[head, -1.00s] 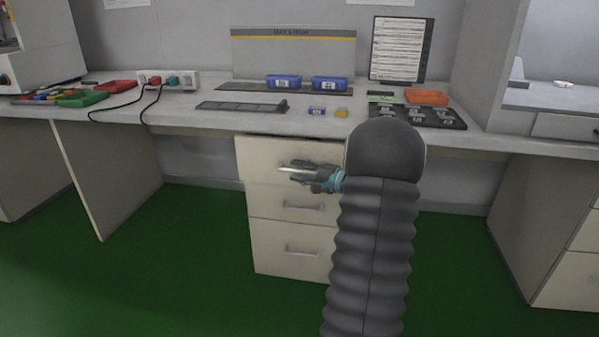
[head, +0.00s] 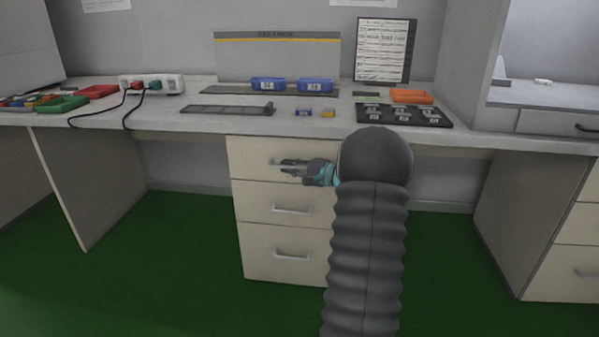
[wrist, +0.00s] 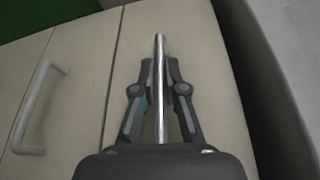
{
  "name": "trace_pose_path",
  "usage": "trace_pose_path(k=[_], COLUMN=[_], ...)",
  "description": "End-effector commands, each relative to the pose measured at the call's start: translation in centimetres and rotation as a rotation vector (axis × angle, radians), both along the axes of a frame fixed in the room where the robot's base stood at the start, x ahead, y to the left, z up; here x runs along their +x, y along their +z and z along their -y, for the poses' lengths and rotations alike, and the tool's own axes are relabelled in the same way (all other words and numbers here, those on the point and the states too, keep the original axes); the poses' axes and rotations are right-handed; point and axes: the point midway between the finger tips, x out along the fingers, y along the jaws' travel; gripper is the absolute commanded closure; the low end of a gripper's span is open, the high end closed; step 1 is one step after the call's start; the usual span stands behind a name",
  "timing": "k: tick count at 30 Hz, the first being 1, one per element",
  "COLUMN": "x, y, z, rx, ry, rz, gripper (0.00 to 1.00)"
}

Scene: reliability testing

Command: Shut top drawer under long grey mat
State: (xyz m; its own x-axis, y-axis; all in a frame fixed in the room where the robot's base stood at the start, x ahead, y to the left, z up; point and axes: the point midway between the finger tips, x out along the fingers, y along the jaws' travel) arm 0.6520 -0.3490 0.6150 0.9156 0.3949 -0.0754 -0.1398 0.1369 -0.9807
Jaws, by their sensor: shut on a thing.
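The top drawer (head: 250,154) is the upper of three cream drawers under the bench. Its front looks about flush with the fronts below in the head view; a small gap cannot be ruled out. A long grey mat (head: 228,109) lies on the bench above it. My gripper (head: 287,166) is at the top drawer's handle. In the wrist view, my gripper (wrist: 158,80) is shut with its fingers around the metal handle bar (wrist: 160,110). The drawer front (wrist: 205,50) fills the view behind the fingers. My arm hides the drawers' right side in the head view.
The middle drawer (head: 250,205) and bottom drawer (head: 255,262) look closed. The bench (head: 200,122) overhangs just above my gripper. It carries two blue bins (head: 268,84) and a black tray (head: 435,119). Green floor (head: 150,260) is clear at left.

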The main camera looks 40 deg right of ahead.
Motion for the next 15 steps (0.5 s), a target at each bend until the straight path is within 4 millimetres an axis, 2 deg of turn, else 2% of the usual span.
trace_pose_path(k=[8, 9, 11, 15], x=[0.30, 0.30, 0.28, 0.29], y=[0.17, 0.19, 0.19, 0.15], z=[0.37, 0.39, 0.36, 0.21], rx=[-0.002, -0.002, -0.002, -0.002], ry=[-0.013, -0.014, -0.012, -0.008], rz=[0.003, 0.004, 0.003, 0.002], gripper=[1.00, 0.79, 0.64, 0.64])
